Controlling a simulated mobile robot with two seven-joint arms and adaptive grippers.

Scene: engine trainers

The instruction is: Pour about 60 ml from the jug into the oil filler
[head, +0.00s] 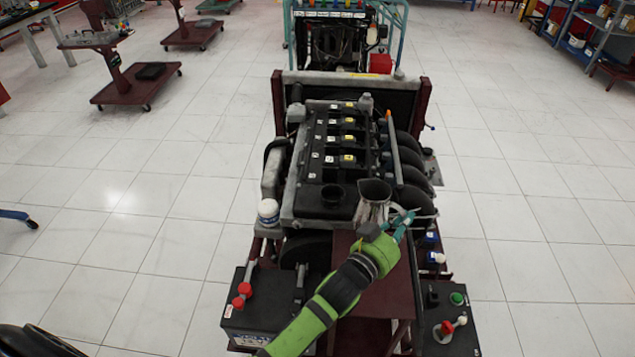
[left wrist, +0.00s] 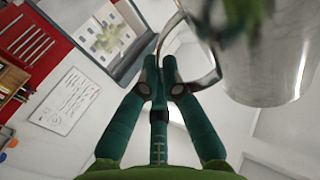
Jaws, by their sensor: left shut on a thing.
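The jug (head: 373,202) is a shiny metal vessel with a dark open mouth, above the front right of the engine in the head view. It looks roughly upright there; its exact tilt is hard to tell. The oil filler (head: 333,196) is a round black opening on the engine's front top, just left of the jug and apart from its mouth. My left gripper (head: 389,226) is shut on the jug's handle. In the left wrist view, the green fingers (left wrist: 165,77) close at the handle, with the jug's body (left wrist: 275,70) at upper right. My right gripper is out of view.
The engine (head: 345,140) stands on a dark red stand. A white-capped container (head: 268,212) sits at its front left. A battery box (head: 252,308) with red knobs and a switch box (head: 450,318) flank my arm.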

